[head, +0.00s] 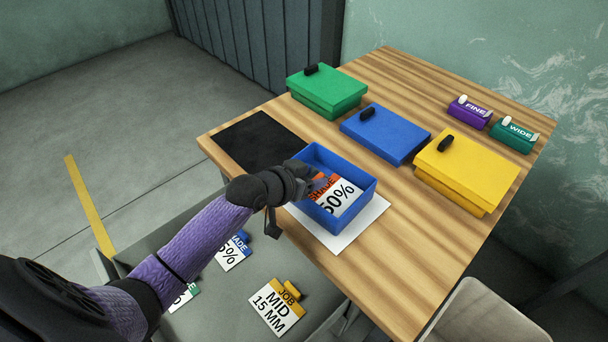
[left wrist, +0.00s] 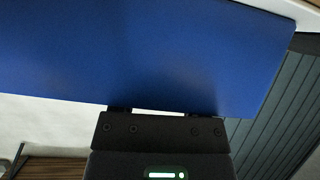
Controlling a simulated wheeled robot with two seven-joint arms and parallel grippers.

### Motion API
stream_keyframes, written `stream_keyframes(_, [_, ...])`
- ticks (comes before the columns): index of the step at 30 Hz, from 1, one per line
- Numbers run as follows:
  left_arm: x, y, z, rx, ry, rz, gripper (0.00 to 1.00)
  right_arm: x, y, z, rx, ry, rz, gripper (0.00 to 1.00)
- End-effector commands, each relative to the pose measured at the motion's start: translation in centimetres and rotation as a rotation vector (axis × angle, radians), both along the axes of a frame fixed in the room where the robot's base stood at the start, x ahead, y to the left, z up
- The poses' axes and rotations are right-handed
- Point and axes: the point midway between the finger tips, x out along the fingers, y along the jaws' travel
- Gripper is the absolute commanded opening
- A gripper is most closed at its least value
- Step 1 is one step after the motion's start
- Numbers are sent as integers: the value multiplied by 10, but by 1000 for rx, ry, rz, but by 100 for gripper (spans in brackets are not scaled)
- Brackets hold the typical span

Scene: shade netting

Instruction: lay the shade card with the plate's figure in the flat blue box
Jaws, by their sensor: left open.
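The open blue box (head: 362,207) stands on a white sheet on the table. A card with an orange band reading SHADE and the figure 50% (head: 343,198) lies inside it; its left end is partly hidden by my gripper. My left gripper (head: 316,183) is open at the box's left side, reaching over the rim beside the card. In the left wrist view a blue surface (left wrist: 150,50), apparently the box, fills the top beyond the fingers. A JOB plate reading MID 15 MM (head: 276,308) lies on the grey surface below. My right gripper is not in view.
Shade cards with a blue band (head: 232,253) and a green band (head: 184,296) lie near the plate, partly hidden. A blue lid (head: 385,134), green box (head: 326,92), yellow box (head: 465,170), black mat (head: 260,140), purple FINE block (head: 470,113) and green WIDE block (head: 514,136) are on the table.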

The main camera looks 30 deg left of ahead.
Motion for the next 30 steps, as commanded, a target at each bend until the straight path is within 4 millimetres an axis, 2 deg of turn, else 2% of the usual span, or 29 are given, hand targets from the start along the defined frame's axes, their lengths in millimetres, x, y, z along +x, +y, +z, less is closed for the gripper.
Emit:
stream_keyframes(3, [-1, 0, 16, 0, -2, 0, 58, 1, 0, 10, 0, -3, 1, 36])
stream_keyframes(12, [-71, 19, 55, 2, 2, -1, 58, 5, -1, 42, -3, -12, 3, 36])
stream_keyframes(16, [-91, 25, 65, 0, 1, -1, 58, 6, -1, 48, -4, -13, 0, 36])
stream_keyframes(21, [-101, 27, 70, -1, 0, -2, 58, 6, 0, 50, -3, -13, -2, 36])
stream_keyframes(30, [-101, 28, 69, -1, -1, -1, 58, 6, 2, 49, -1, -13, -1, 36])
